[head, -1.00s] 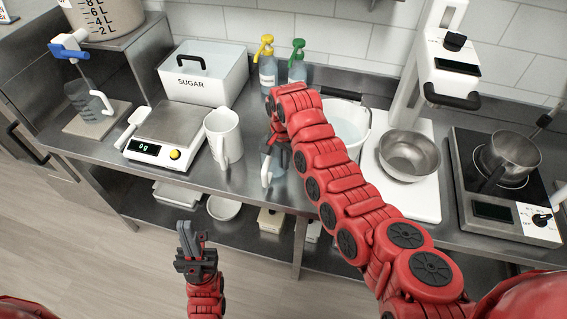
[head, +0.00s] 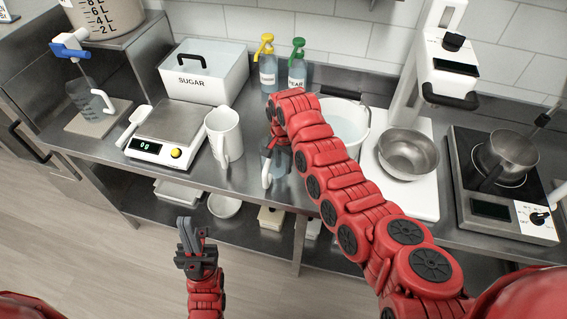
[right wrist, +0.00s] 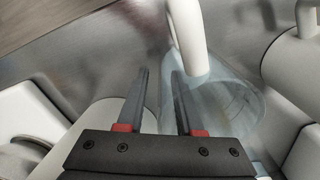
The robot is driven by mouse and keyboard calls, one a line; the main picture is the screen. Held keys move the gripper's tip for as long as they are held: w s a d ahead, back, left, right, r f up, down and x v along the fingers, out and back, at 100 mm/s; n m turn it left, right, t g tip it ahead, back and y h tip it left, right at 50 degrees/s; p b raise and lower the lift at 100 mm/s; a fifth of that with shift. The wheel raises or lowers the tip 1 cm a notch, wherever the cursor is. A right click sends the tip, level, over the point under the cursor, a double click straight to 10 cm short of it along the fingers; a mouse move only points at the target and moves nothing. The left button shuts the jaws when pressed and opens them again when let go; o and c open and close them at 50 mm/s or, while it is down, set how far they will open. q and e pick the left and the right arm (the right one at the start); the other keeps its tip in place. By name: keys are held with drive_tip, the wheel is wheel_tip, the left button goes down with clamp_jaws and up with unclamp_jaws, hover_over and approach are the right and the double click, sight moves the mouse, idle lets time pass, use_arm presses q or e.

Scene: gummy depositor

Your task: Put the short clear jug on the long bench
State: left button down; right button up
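The short clear jug (head: 279,168) with its pale handle stands upright near the front edge of the long steel bench (head: 240,181). My right gripper (head: 274,146) is at the jug, and my forearm hides part of it. In the right wrist view the clear jug (right wrist: 235,105) and its handle lie at the right finger. The fingers of my right gripper (right wrist: 160,85) are apart, with no visible grip on the handle. My left gripper (head: 190,228) hangs in front of the bench, away from the jug; its finger gap is unclear.
A white pitcher (head: 224,135) and a scale (head: 168,133) stand left of the jug. A white bucket (head: 346,122) and a steel bowl (head: 408,155) are to the right. Spray bottles (head: 268,72) and a sugar bin (head: 203,75) stand behind. Another clear jug (head: 83,98) is at far left.

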drive_tip(key=shift+r, duration=0.25)
drive_tip(key=shift+w+r, duration=0.1)
wheel_tip(320, 180, up, 4)
drive_tip(key=b, duration=0.2)
drive_tip(key=shift+b, duration=0.35)
wheel_tip(320, 180, up, 6)
drive_tip(key=shift+d+f, duration=0.1)
drive_tip(key=shift+f, duration=0.05)
drive_tip(key=shift+r, duration=0.95)
